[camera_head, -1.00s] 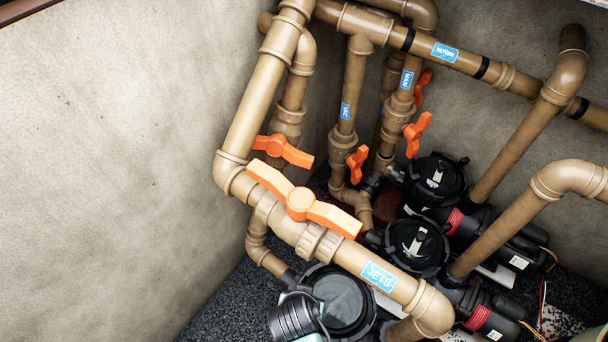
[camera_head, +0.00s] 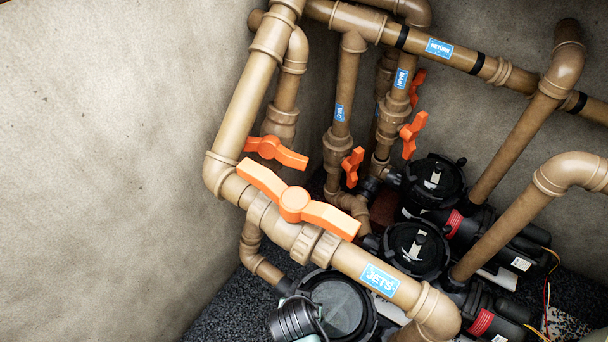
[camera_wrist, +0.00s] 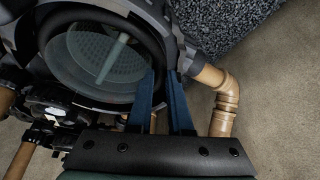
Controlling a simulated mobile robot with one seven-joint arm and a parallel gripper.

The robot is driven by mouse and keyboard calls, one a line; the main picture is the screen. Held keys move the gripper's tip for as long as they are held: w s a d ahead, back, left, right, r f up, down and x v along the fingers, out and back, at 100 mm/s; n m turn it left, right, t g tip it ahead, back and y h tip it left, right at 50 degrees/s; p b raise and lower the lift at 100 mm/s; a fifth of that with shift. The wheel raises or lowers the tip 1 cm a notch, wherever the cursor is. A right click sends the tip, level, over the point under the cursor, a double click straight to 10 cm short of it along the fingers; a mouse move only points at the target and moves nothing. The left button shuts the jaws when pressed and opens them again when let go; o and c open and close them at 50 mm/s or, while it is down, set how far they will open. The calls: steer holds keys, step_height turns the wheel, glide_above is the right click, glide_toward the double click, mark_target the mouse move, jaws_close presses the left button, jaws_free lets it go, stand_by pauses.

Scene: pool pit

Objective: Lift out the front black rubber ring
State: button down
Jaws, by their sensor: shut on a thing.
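The front black rubber ring (camera_wrist: 142,28) circles the round see-through lid (camera_wrist: 96,58) of the front pump in the wrist view. In the head view the ring (camera_head: 366,318) shows around the same lid (camera_head: 341,306), below the JETS pipe. My gripper (camera_wrist: 165,74) has two blue fingers, close together, shut on the ring's near right edge. The exact contact between the fingertips is dark and hard to see. The ring still lies around the lid, with no clear gap beneath it. In the head view my dark wrist partly covers the ring's lower left; the fingers are hidden there.
The brown JETS pipe (camera_head: 345,258) with its orange valve handle (camera_head: 294,204) runs just above the front pump. Two more black pump lids (camera_head: 416,248) (camera_head: 433,181) stand behind. A pipe elbow (camera_wrist: 226,88) is close right of my fingers. Gravel and bare wall lie left.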

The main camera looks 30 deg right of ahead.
steer(key=shift+r+p, duration=1.15)
steer(key=shift+p, duration=0.15)
stand_by(0.4)
step_height(320, 180, up, 4)
steer(key=p, duration=0.4)
steer(key=shift+p, duration=0.4)
steer(key=s+a+r+p, duration=0.2)
steer(key=a+p, duration=0.3)
steer(key=a, duration=1.2)
steer(key=shift+s+a, duration=0.15)
steer(key=shift+s, duration=0.25)
